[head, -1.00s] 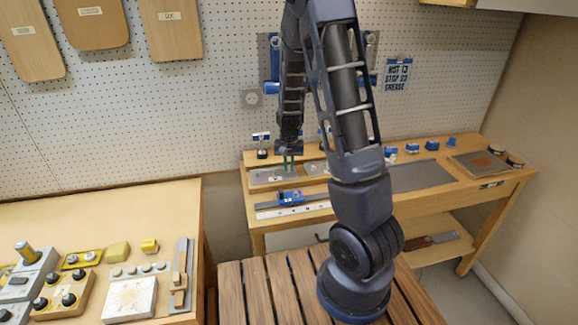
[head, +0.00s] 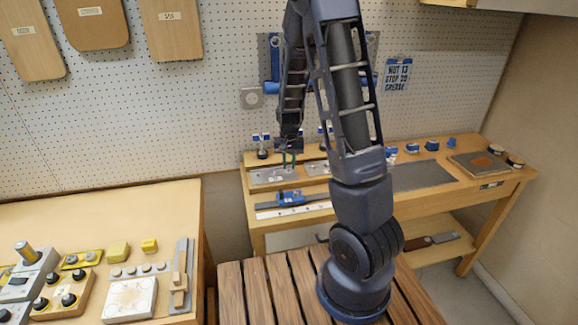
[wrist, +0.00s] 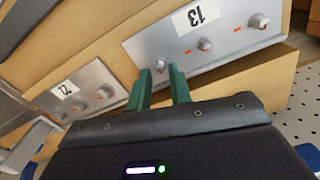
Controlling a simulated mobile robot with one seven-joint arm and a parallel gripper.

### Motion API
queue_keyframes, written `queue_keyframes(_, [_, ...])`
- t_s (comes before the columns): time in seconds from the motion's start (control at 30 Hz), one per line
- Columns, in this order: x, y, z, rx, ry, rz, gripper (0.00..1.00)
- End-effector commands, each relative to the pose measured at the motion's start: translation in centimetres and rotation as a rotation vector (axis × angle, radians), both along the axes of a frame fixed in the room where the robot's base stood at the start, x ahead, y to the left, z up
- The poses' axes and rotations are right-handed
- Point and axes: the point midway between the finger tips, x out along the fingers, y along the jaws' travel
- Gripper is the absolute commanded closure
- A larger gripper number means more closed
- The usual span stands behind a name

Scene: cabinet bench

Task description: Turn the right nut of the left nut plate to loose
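The left nut plate (wrist: 228,42) is a grey metal plate labelled 13, with a row of small round nuts, in the wrist view. It also shows on the far bench in the head view (head: 268,177). Its right nut (wrist: 160,65) is the one nearest my gripper (wrist: 161,72). The gripper's two green fingers are apart, with that nut showing between their tips; whether they touch it I cannot tell. The middle nut (wrist: 205,44) and the left nut (wrist: 260,20) have orange marks near them. In the head view my gripper (head: 288,160) is over the plate's right end.
A blue tool (head: 290,197) and a pale strip (head: 292,211) lie along the bench's front. The pegboard wall (head: 215,130) rises close behind the bench.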

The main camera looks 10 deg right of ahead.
Motion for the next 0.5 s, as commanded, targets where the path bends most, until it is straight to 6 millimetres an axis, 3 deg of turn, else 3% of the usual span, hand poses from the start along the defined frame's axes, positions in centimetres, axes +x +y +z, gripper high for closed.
queue_keyframes(0.5, [0.1,0.0,8.2,0.001,-0.004,0.001,0.79])
